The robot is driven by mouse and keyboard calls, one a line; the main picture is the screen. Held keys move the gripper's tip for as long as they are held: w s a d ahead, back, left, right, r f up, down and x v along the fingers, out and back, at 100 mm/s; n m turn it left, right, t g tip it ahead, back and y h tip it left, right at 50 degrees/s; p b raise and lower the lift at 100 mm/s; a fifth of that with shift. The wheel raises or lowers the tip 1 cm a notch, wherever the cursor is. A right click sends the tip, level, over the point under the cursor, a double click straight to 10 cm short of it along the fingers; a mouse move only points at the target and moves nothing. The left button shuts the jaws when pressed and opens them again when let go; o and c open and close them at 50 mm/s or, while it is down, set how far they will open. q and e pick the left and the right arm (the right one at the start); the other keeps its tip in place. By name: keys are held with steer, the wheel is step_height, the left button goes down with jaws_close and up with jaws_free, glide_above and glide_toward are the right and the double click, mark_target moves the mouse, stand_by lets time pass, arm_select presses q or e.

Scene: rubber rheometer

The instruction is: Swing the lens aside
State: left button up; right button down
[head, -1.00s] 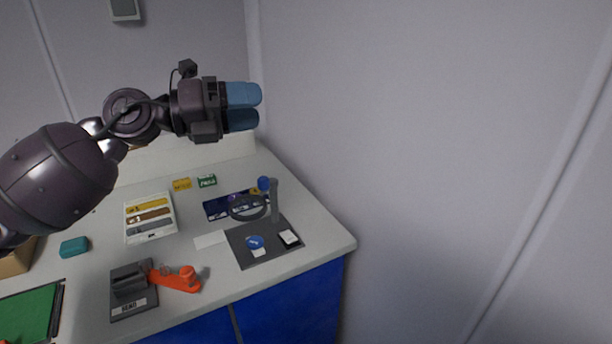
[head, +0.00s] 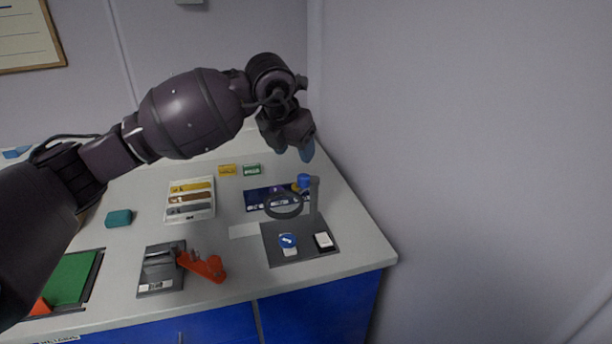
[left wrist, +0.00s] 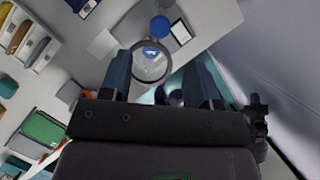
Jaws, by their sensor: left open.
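The lens is a dark ring (head: 283,205) joined to a grey post (head: 315,200) with a blue knob (head: 304,181) near its top. The post stands on a dark grey base plate (head: 285,258). A blue disc (head: 288,240) and a black-and-white block (head: 324,241) lie on the plate. My left gripper (head: 306,150) is above and behind the post, pointing down, empty and apart from the lens. My right gripper is not in view.
A tray with coloured strips (head: 190,217), yellow (head: 227,170) and green (head: 251,169) boxes, a teal block (head: 118,218) and a grey device with an orange arm (head: 205,267) are left of the lens stand. A wall rises at the right.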

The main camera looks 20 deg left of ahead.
mark_target(303, 175)
arm_select(q)
steer(key=b+x, duration=0.1)
steer(key=x, duration=0.8)
steer(key=shift+w+f, duration=0.15)
jaws_close()
